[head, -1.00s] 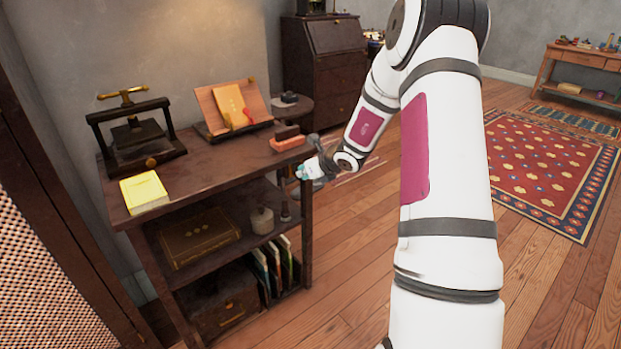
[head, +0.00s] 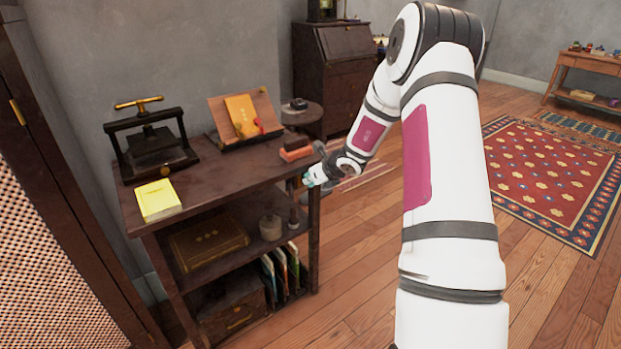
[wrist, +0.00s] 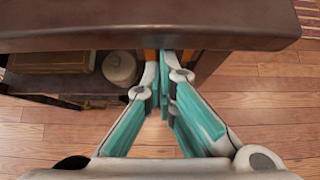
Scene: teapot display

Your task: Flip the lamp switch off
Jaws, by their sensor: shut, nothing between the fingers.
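I cannot make out the lamp or its switch in either view. My gripper (head: 308,181) is at the right front corner of the dark wooden shelf table (head: 215,190), just below the level of its top. In the wrist view my gripper (wrist: 167,58) has its teal fingers brought together at the tips. The tips reach to the underside of the table's top edge (wrist: 150,32), which hides what lies behind it. I see nothing held. Whether the tips touch the table, I cannot tell.
On the table stand a black press (head: 150,140), a yellow pad (head: 157,201), a book stand (head: 245,118) and a reddish block (head: 296,154). A jar (head: 270,227) stands on the shelf below. A small round table (head: 301,114) is behind. Open floor lies right.

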